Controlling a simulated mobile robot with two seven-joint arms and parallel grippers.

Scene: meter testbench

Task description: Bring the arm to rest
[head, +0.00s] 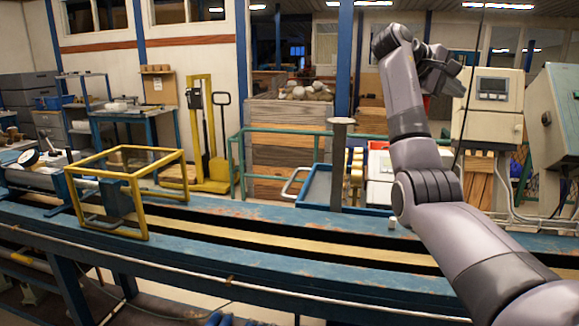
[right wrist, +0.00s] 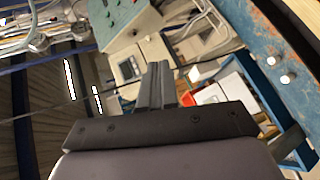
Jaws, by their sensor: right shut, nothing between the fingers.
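My right arm (head: 420,165) reaches up from the lower right in the head view and bends over at the top. My right gripper (head: 452,78) is raised beside the grey meter box, well above the bench. In the right wrist view the gripper's two fingers (right wrist: 156,88) stand close together, shut, with nothing seen between them. My left arm and left gripper are not in view.
A long blue bench (head: 250,255) crosses the front, bearing a yellow frame (head: 137,235) at left. A meter box (head: 492,104) and a control cabinet (head: 553,116) stand at right. A grey post (head: 341,165) rises behind the bench. The bench's middle is largely clear.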

